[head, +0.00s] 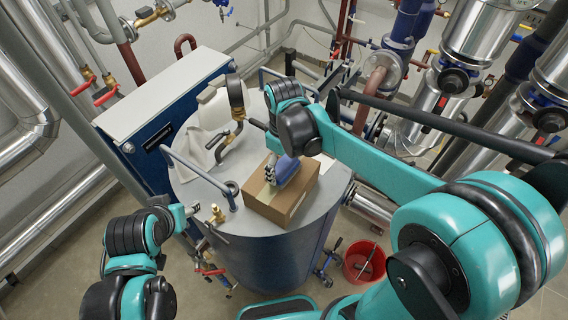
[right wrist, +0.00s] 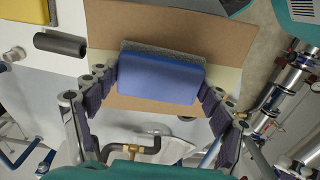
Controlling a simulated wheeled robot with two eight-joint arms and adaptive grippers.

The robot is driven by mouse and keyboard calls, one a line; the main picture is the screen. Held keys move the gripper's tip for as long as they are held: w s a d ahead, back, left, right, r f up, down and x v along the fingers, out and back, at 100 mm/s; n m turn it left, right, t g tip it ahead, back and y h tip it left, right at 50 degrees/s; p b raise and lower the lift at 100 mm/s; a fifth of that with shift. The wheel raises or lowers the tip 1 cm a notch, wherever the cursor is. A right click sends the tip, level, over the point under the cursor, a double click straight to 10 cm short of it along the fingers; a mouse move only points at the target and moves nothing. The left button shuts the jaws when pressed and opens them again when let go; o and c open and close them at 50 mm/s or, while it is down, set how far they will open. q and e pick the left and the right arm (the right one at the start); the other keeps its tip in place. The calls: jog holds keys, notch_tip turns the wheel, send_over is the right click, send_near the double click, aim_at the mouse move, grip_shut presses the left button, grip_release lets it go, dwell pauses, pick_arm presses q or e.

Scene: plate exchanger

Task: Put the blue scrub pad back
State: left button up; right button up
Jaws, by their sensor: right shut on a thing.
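The blue scrub pad (head: 287,168) with a grey scouring side is in my right gripper (head: 277,170), above the cardboard box (head: 290,203) on top of the round tank (head: 325,192). In the right wrist view my right gripper (right wrist: 160,85) has its fingers on both ends of the blue pad (right wrist: 158,78), and the brown box (right wrist: 190,30) lies behind it. I cannot tell whether the pad touches the box. My left gripper (head: 188,210) is low at the left near the tank's side; its fingers are too small to read.
A red bucket (head: 364,262) stands on the floor at the right. A dark cylinder (right wrist: 60,44) and a yellow thing (right wrist: 22,6) show in the wrist view.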

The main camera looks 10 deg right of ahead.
aim_at(286, 166)
jog(key=o, duration=1)
jog(key=shift+f, duration=0.3)
jog(key=r, duration=0.7)
jog(key=shift+w+d+r+b, duration=0.1)
jog(key=shift+d+r+b, duration=0.15)
jog(key=shift+b, duration=0.1)
jog(key=shift+d+r, duration=0.1)
jog(key=shift+r, duration=0.1)
jog(key=s+d+f+m+t, duration=0.1)
jog(key=s+d+m+t, duration=0.1)
jog(key=s, duration=0.1)
jog(key=s+d+f+m+t, duration=0.2)
jog(key=s+d+m, duration=0.1)
jog(key=s+d+f+m+t, duration=0.2)
jog(key=s+d+m+t, duration=0.1)
jog(key=s, duration=0.1)
